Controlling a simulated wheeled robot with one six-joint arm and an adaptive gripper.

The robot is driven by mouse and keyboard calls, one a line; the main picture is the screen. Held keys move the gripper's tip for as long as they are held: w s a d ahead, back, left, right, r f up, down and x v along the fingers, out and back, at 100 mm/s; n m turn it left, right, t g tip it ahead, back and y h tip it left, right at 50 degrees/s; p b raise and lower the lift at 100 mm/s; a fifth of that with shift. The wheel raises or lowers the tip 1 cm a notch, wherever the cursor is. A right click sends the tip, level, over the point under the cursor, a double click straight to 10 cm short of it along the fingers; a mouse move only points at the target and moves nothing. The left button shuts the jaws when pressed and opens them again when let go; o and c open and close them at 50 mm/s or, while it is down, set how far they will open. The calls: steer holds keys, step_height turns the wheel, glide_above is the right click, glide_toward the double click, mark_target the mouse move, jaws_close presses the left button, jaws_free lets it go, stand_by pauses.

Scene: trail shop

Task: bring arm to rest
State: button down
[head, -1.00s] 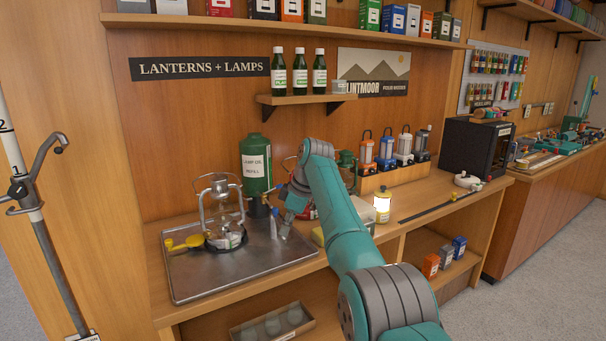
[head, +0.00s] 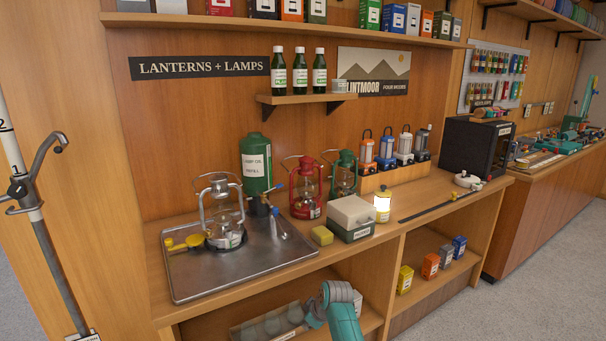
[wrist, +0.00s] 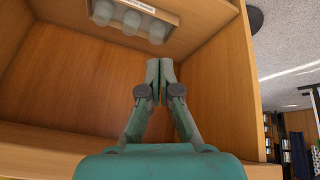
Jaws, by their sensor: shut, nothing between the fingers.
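My teal arm shows at the bottom centre of the head view, low in front of the counter (head: 390,222). My gripper (wrist: 159,82) shows in the middle of the wrist view, its two fingertips together with nothing between them. In the head view the gripper itself cannot be made out clearly. In the wrist view it points toward an open wooden shelf space beneath the counter.
A metal tray (head: 190,287) on the counter holds a clear lantern (head: 221,205) and small tools. A red lantern (head: 304,190), a green lantern (head: 344,175) and a grey box (head: 350,220) stand beside it. Glass globes (wrist: 130,20) sit on a lower shelf. The floor at right is clear.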

steer(key=s+d+f+m+t, duration=0.2)
steer(key=s+d+f, duration=0.2)
steer(key=s+f, duration=0.55)
steer(key=s+d+f+m+t+h, duration=0.1)
steer(key=s+d+f, duration=0.2)
steer(key=s, duration=0.6)
steer(key=s+d+f+m+t, duration=0.1)
steer(key=s+d+f+m, duration=0.15)
steer(key=s, duration=0.65)
steer(key=s+d+f+m+t+h, duration=0.1)
steer(key=s+d+f, duration=0.25)
steer(key=s, duration=0.55)
steer(key=s+d+r+m+t, duration=0.1)
steer(key=s+r, duration=0.2)
steer(key=s, duration=0.3)
steer(key=s+d+r+m+t+h, duration=0.1)
steer(key=s+r, duration=0.3)
steer(key=s, duration=0.2)
steer(key=s+d+r+m+t, duration=0.1)
steer(key=s+r, duration=0.2)
steer(key=s, duration=0.4)
steer(key=s+r+m+t, duration=0.1)
steer(key=s+r, duration=0.5)
steer(key=r, duration=0.3)
steer(key=s+r+m+t, duration=0.1)
steer(key=s+r, duration=0.4)
steer(key=r, duration=0.5)
steer(key=shift+s+d+r+h, duration=0.3)
steer(key=shift+s+d, duration=0.1)
steer(key=shift+d, duration=0.05)
